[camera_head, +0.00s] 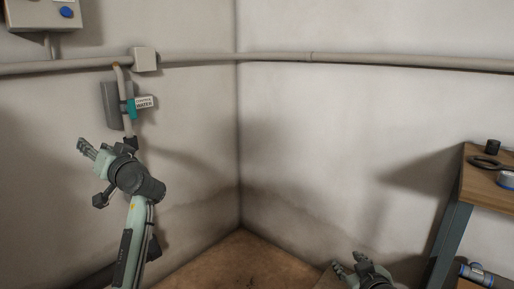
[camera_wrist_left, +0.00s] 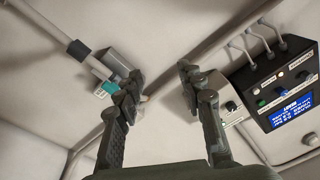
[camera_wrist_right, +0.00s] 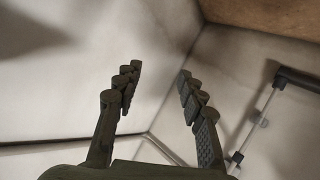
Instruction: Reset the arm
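My left gripper (camera_head: 86,149) is raised in front of the left wall, below the pipe, at the left of the head view. In the left wrist view my left gripper (camera_wrist_left: 162,88) has its two fingers spread wide with nothing between them. My right gripper (camera_head: 350,264) shows low at the bottom edge of the head view, partly cut off. In the right wrist view my right gripper (camera_wrist_right: 158,88) has its fingers apart and empty, with bare wall behind. Neither gripper visibly touches anything.
A horizontal pipe (camera_head: 400,61) runs along both walls. A grey box with a teal part (camera_head: 131,108) and a white tag (camera_head: 145,103) hangs below it. A control box (camera_wrist_left: 280,88) is on the left wall.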

